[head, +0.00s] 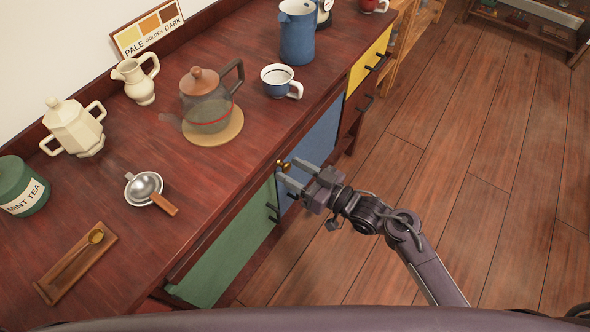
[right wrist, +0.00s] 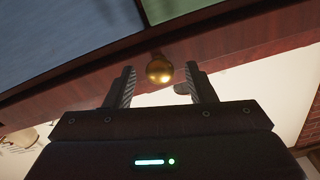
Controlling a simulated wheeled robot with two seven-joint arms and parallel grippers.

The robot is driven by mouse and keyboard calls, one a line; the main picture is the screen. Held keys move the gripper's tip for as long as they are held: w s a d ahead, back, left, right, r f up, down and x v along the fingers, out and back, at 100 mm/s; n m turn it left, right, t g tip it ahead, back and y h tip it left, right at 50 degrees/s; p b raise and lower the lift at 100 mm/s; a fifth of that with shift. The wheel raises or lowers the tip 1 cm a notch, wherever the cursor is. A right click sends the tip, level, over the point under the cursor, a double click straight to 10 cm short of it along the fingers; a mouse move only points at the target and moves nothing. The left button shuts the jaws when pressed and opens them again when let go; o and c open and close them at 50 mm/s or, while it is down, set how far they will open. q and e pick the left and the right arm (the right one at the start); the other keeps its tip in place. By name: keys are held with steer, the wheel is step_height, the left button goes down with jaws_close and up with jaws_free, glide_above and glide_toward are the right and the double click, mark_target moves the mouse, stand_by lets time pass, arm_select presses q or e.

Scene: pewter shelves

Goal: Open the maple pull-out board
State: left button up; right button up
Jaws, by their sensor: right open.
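A round brass knob (head: 283,165) sticks out from the dark red-brown front edge of the counter, above the green and blue fronts. No pale maple surface of a pulled-out board shows there; the board's outline cannot be made out. My right gripper (head: 288,170) is open at the knob, coming from the floor side. In the right wrist view the knob (right wrist: 159,69) sits between the two spread fingertips, with a gap visible on each side. My left gripper is not in view.
Below the counter are a green front (head: 232,262), a blue front (head: 318,140) and a yellow drawer (head: 369,62) with dark handles. On the counter stand a glass teapot (head: 208,105), a blue cup (head: 279,80) and a strainer (head: 145,187). The wooden floor (head: 460,140) is clear.

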steer(key=shift+c, duration=0.5)
jaws_close()
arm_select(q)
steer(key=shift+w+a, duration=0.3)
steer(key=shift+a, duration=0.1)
